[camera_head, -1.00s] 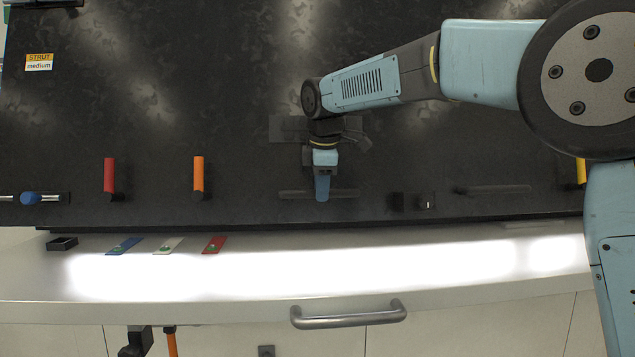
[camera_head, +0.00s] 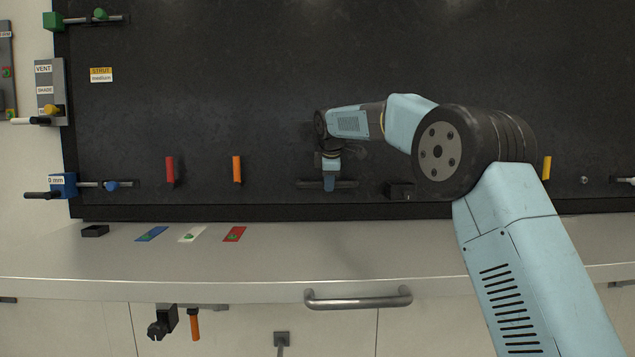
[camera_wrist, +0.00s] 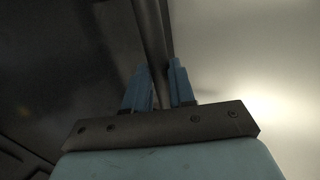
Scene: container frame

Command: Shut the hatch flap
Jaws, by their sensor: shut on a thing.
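The hatch flap (camera_head: 250,100) is the wide black panel filling the back wall in the head view. It hangs close to upright, its lower edge just above the rear of the counter. I cannot tell whether it is flush with its frame. A dark horizontal bar handle (camera_head: 347,184) sits low on the flap. My gripper (camera_head: 328,185) is shut on this handle near its middle. In the wrist view the blue fingers of my gripper (camera_wrist: 160,88) lie on either side of the dark bar (camera_wrist: 150,35). The fingers hide the gripped part.
Red (camera_head: 170,170), orange (camera_head: 237,169) and yellow (camera_head: 547,168) handles stand out from the flap. A dark block (camera_head: 398,191) is right of my gripper. The counter (camera_head: 400,250) is mostly clear, with a small black tray (camera_head: 95,231) and coloured strips at left.

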